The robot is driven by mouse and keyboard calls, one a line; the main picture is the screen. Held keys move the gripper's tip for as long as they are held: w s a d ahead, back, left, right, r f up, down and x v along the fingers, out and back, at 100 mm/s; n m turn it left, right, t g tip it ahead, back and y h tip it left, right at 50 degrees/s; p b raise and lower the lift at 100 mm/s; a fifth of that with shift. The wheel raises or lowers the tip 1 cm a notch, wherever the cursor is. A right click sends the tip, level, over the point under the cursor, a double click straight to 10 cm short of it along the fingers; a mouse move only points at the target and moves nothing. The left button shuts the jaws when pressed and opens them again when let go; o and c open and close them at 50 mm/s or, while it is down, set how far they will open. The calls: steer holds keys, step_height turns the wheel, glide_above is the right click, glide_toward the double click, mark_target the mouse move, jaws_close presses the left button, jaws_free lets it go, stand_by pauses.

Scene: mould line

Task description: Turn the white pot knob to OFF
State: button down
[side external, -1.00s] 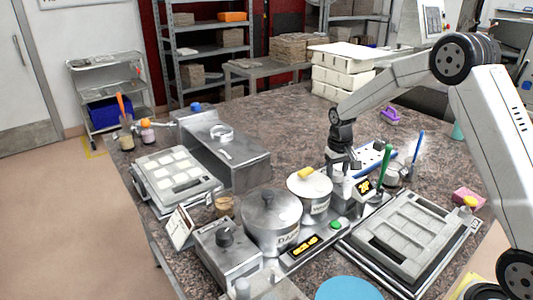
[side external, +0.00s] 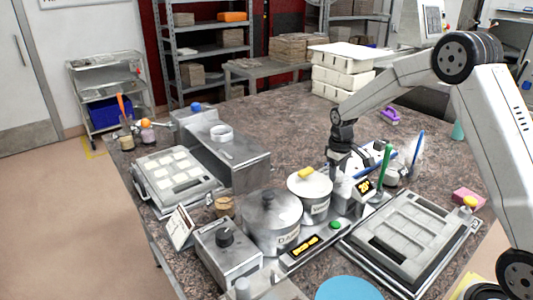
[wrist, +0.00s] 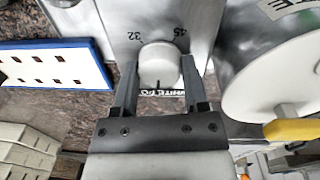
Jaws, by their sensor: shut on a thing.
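The white pot knob (wrist: 159,66) is a round pale knob on a metal panel in the wrist view. The numbers 32 and 45 are printed on either side of it, and a partly covered white pot label lies below. A dark mark shows on its lower edge. My gripper (wrist: 159,62) is shut on the knob, one finger on each side. In the side view my gripper (side external: 340,164) reaches down behind the white pot (side external: 310,190); the knob and fingertips are hidden there. The white pot's lid (wrist: 275,85) with its yellow handle is at right in the wrist view.
The dark pot (side external: 270,222) stands left of the white pot. Orange displays (side external: 363,186) and a green button (side external: 336,225) sit in front. A green-handled tool (side external: 385,160) stands close right of my gripper. A blue-edged white tray (wrist: 50,65) lies left of the panel.

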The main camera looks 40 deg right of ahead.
steer(key=shift+c, duration=0.5)
jaws_free()
steer(key=shift+r, duration=0.1)
steer(key=shift+a+r, duration=0.2)
steer(key=shift+r, duration=3.65)
